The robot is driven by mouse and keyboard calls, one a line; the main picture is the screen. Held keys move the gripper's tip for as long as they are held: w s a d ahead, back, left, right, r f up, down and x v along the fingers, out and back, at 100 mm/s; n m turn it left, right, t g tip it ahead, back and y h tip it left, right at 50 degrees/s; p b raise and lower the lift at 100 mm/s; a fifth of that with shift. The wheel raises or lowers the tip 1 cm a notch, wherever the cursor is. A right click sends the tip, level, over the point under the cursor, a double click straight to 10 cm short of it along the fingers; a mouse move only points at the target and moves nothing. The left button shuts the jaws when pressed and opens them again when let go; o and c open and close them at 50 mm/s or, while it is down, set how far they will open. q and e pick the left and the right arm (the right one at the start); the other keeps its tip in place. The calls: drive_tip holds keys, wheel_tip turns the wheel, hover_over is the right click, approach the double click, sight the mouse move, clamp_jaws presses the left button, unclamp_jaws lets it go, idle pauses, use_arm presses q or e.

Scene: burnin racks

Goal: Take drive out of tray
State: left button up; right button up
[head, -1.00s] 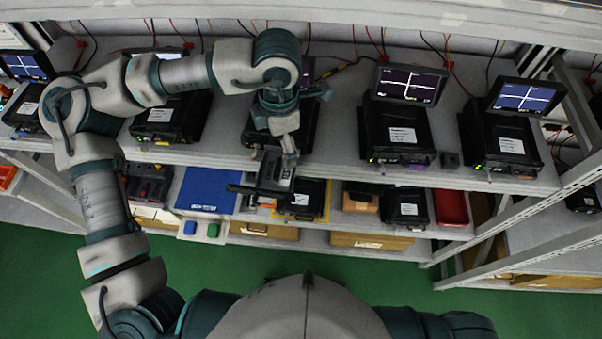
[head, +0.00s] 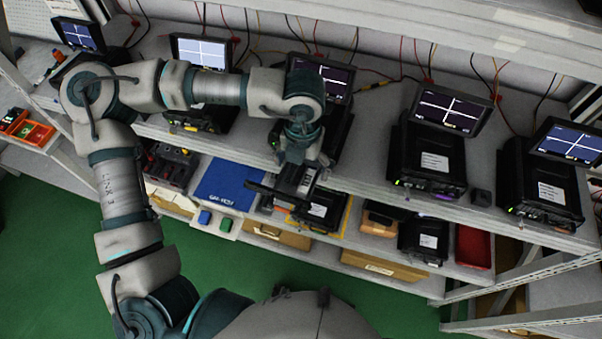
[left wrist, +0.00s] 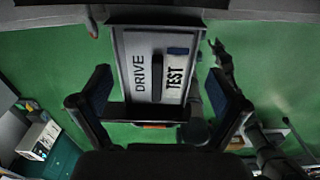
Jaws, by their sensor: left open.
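The drive (left wrist: 155,68) shows in the left wrist view as a flat light-grey plate with a dark handle bar and the words DRIVE and TEST. Its far end meets a dark edge at the top of that view; I cannot make out the tray clearly. My left gripper (left wrist: 160,88) is open, with one finger on each side of the drive and a visible gap at both sides. In the head view my left gripper (head: 283,192) is at the shelf's front edge, before a black test unit (head: 335,135). My arm hides much of that unit's front.
More black units with screens stand on the upper shelf, one (head: 430,155) to the right. The lower shelf holds a blue mat (head: 226,184), a red bin (head: 474,247) and a black unit (head: 424,240). The green floor (head: 60,250) in front is clear.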

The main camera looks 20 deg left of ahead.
use_arm(q)
drive_tip(key=shift+a+f, duration=0.2)
drive_tip(key=shift+f, duration=0.15)
drive_tip(key=shift+s, duration=0.15)
clamp_jaws()
drive_tip(key=shift+f, duration=0.1)
